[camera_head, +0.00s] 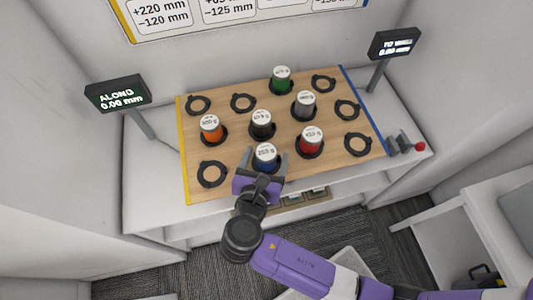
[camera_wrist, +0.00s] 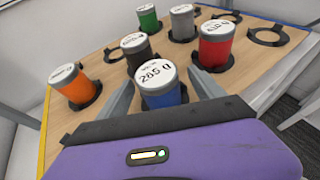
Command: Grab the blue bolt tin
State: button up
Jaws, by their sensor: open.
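The blue bolt tin (camera_head: 265,156) stands upright at the front middle of the wooden board, with a white lid. It also shows in the wrist view (camera_wrist: 161,94), where its lid carries printed text. My gripper (camera_head: 267,158) is open at the tin. In the wrist view its two grey fingers (camera_wrist: 162,92) lie to the left and right of the blue tin, with a gap visible around it. The tin's base is partly hidden behind my purple gripper body in the wrist view.
Red (camera_head: 311,141), orange (camera_head: 211,129), black (camera_head: 261,124), grey (camera_head: 303,105) and green (camera_head: 281,79) tins stand close by in black rings. Several rings are empty, one (camera_head: 212,174) left of my gripper. Two displays (camera_head: 117,92) (camera_head: 394,42) flank the board (camera_head: 236,177).

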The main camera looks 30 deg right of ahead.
aim_at(268, 147)
jog(key=shift+x, duration=1.9)
jog(key=shift+w+r, duration=0.1)
jog(key=c, duration=1.6)
grip_shut()
jog(key=shift+r, duration=0.15)
